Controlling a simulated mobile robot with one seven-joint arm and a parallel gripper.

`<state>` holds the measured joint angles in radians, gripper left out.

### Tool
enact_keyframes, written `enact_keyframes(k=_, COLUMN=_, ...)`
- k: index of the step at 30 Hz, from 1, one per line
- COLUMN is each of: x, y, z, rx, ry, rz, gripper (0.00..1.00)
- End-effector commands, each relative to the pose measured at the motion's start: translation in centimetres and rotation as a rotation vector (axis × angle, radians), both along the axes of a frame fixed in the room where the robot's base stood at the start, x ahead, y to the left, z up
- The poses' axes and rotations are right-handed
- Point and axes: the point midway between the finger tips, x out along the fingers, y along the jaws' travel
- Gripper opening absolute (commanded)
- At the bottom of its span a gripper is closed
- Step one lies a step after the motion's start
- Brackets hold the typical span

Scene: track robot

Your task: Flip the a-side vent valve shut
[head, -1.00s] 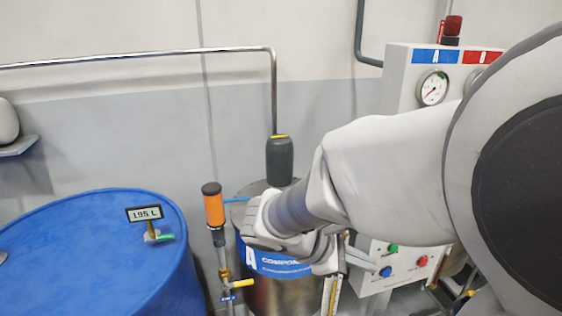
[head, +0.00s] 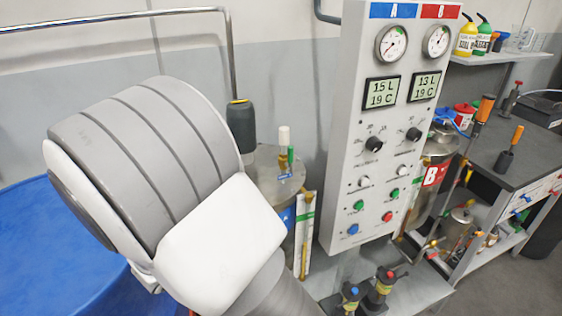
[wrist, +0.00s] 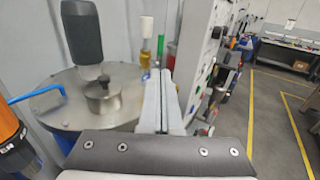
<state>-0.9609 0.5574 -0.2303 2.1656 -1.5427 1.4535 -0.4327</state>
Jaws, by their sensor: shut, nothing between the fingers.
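The A-side steel tank (head: 265,170) stands left of the control panel, partly behind my arm. On its lid are a white-topped fitting (head: 284,137) and an upright green handle (head: 291,154), with a small blue tag below. I take this green-handled fitting to be the vent valve, but cannot read its label. In the wrist view, the white and brass fitting (wrist: 147,35) and the green handle (wrist: 160,46) stand at the lid's far right edge. My gripper (wrist: 161,76) is shut and empty, in front of that edge, pointing roughly toward the fittings. The head view does not show its fingers.
The control panel (head: 355,150) with gauges and buttons stands right of the tank. A dark cylinder (wrist: 82,32), a steel knob (wrist: 103,95) and a blue hose (wrist: 35,92) are on or over the lid. An orange-handled part (wrist: 12,140) is close at left. Open floor lies right.

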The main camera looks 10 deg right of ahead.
Motion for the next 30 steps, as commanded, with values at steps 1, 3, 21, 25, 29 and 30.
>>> enact_keyframes(k=1, x=0.0, y=0.0, z=0.0, rx=0.001, ry=0.0, rz=-0.001, gripper=0.0)
enact_keyframes(k=3, x=0.0, y=0.0, z=0.0, rx=0.001, ry=0.0, rz=-0.001, gripper=0.0)
enact_keyframes(k=21, x=6.3, y=-6.6, z=0.0, rx=0.002, ry=0.001, rz=-0.007, gripper=0.0)
enact_keyframes(k=25, x=8.0, y=-8.2, z=0.1, rx=0.002, ry=-0.001, rz=-0.006, gripper=0.0)
enact_keyframes(k=29, x=9.2, y=-9.3, z=0.0, rx=0.002, ry=0.001, rz=-0.004, gripper=0.0)
enact_keyframes(k=30, x=9.4, y=-9.5, z=0.0, rx=0.002, ry=0.001, rz=-0.003, gripper=0.0)
